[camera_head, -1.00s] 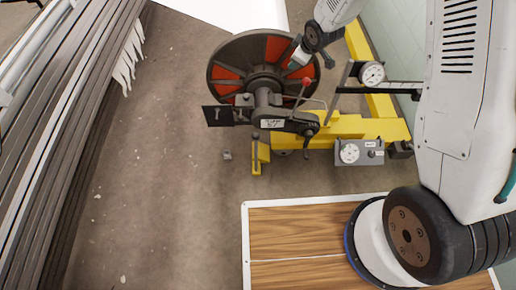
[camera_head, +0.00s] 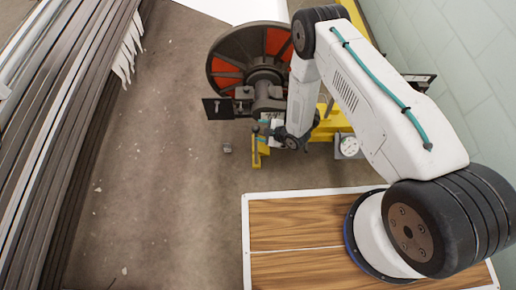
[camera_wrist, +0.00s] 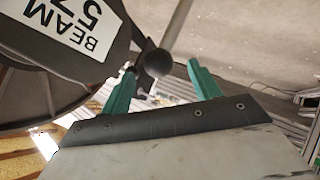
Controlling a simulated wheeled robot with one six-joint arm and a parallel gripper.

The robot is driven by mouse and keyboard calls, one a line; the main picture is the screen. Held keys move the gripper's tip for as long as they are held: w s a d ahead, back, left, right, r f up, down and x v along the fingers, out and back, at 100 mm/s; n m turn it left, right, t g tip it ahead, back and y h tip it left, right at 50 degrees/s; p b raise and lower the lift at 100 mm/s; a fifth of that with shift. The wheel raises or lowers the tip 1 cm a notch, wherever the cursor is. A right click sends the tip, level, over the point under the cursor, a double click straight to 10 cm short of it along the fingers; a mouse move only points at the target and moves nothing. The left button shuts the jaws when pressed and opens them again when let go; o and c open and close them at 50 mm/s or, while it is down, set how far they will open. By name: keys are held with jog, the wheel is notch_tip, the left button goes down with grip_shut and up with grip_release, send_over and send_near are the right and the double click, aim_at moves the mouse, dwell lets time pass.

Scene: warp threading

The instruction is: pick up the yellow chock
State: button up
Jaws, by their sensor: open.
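A narrow yellow piece (camera_head: 257,153) stands on the floor at the left front of the yellow machine base in the head view. It looks like the chock, but I cannot tell for sure. My gripper (camera_head: 268,127) is just above and right of it, beside the machine. In the wrist view my gripper (camera_wrist: 161,84) has its two green fingers apart with nothing held. A dark round knob (camera_wrist: 158,63) on a grey rod shows between and beyond the fingertips. I cannot make out the chock in the wrist view.
A large beam reel (camera_head: 240,72) with red and dark sectors stands behind my gripper. Its labelled dark side (camera_wrist: 75,40) is close in the wrist view. Long metal bars (camera_head: 65,120) line the left; the floor between is clear.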

aim_at(253, 128)
jog(key=x, duration=0.7)
jog(key=shift+r, duration=0.1)
grip_shut()
